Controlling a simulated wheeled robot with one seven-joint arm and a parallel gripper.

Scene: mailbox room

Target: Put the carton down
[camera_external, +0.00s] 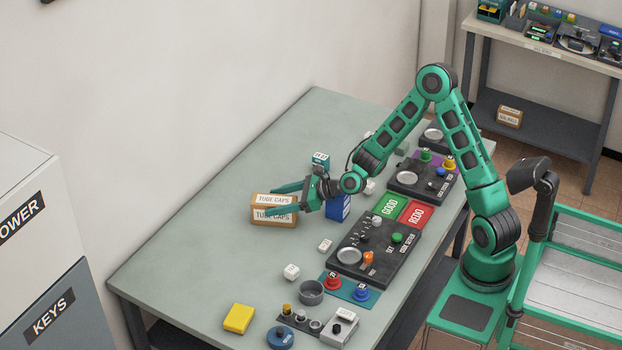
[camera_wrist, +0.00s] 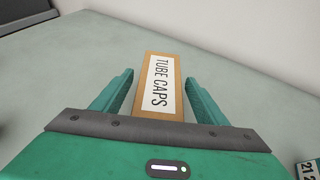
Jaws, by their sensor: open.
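A brown cardboard carton (camera_external: 274,222) with white labels reading TUBE CAPS stands on the grey-green table (camera_external: 190,235), toward its far left part. My gripper (camera_external: 288,199) is open, with one green finger on each side of the carton. In the wrist view the carton (camera_wrist: 158,85) lies between the two fingers of my gripper (camera_wrist: 158,100), with a gap visible on both sides. The carton's underside is hidden, but it appears to rest on the table.
A blue box (camera_external: 339,208) and a teal box (camera_external: 321,160) stand close to my gripper. A black fixture board (camera_external: 372,255), a yellow block (camera_external: 239,318) and small parts lie nearer the front. The table left of the carton is clear.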

